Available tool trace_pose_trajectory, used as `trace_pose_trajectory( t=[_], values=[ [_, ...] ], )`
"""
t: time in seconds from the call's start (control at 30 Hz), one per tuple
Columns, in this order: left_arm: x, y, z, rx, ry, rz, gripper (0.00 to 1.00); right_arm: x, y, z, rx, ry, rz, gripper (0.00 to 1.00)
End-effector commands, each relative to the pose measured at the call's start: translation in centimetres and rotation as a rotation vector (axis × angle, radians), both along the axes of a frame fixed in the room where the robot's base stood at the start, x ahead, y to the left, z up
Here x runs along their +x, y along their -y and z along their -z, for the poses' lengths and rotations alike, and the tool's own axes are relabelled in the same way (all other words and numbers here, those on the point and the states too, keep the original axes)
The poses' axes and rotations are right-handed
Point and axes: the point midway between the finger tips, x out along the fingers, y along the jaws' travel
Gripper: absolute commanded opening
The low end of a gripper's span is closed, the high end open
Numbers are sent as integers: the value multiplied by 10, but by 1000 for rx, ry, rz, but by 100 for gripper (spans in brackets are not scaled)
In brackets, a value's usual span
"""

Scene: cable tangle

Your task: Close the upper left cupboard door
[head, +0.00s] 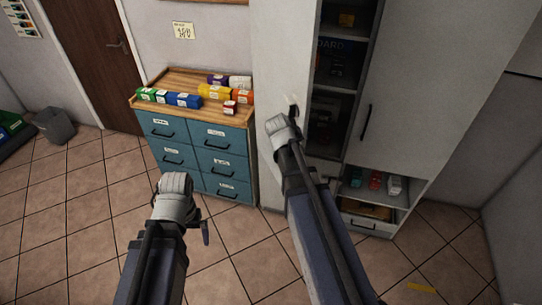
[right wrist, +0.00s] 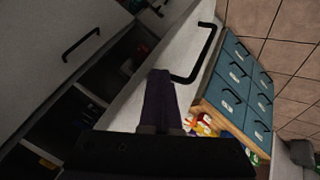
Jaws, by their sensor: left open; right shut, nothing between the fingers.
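The upper left cupboard door (head: 283,50) is a pale panel standing ajar on the tall white cupboard, with dark shelves showing beside it. In the right wrist view the door (right wrist: 185,48) has a black bar handle (right wrist: 196,62). My right gripper (right wrist: 160,75) is shut and empty. Its dark fingers appear in front of the door close to the lower end of the handle; I cannot tell whether they touch. In the head view my right wrist hides part of the door. My left gripper (head: 204,232) is open, low in front of the drawers, away from the door, its fingers mostly hidden.
The right cupboard door (head: 410,70) is shut, with a black handle (head: 366,122). Below is an open shelf (head: 400,200) with small toy cars, above a drawer. A teal drawer cabinet (head: 190,150) with coloured boxes stands left of the cupboard.

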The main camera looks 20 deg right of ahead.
Motion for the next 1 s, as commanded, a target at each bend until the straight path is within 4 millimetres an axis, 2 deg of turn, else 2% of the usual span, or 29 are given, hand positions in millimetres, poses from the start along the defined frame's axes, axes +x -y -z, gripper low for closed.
trace_pose_trajectory(
  t=[0.03, 0.17, 0.3, 0.5, 0.6, 0.8, 1.0],
  values=[
    [0, 0, 0, 0, 0, 0, 100, 4, 23, 0, 1, -1, 15, 0],
    [0, 0, 0, 0, 0, 0, 100, 9, 75, 0, 0, -1, 19, 0],
    [0, 0, 0, 0, 0, 0, 100, 20, 137, 0, 1, -1, 9, 0],
    [0, 0, 0, 0, 0, 0, 100, 47, 220, 0, 1, 3, -170, 0],
    [0, 0, 0, 0, 0, 0, 100, 64, 254, 0, 1, 2, -249, 0],
    [0, 0, 0, 0, 0, 0, 100, 95, 305, 0, -1, -1, -256, 0],
    [0, 0, 0, 0, 0, 0, 100, 118, 335, 0, 0, -2, -259, 0]
  ],
)
